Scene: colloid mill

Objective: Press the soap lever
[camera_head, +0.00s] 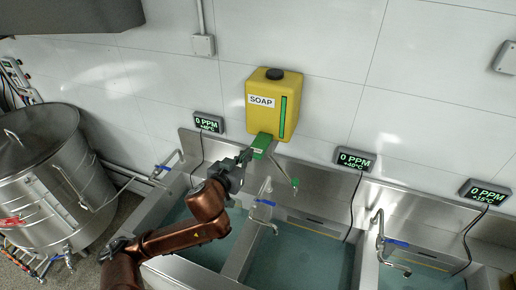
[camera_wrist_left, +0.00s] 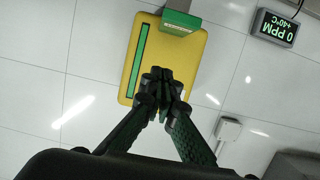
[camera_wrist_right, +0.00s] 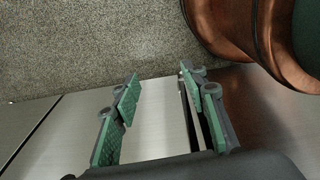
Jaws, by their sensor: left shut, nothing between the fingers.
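The yellow soap dispenser (camera_head: 273,100), labelled SOAP, is fixed to the white tiled wall above the sinks. Its green lever (camera_head: 262,144) sticks out at the bottom. My left gripper (camera_head: 245,155) is shut and empty, at the lever's lower left; I cannot tell whether it touches. In the left wrist view the dispenser (camera_wrist_left: 150,60) appears upside down, the green lever (camera_wrist_left: 180,22) is at the top, and my left fingertips (camera_wrist_left: 163,78) are closed in front of the yellow body. My right gripper (camera_wrist_right: 155,90) is open and empty in the right wrist view, above a metal surface.
Steel sinks with water (camera_head: 310,250) lie below the dispenser, with taps (camera_head: 262,205) standing between them. Displays (camera_head: 355,160) hang on the wall on both sides. A steel tank (camera_head: 55,170) stands at the left.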

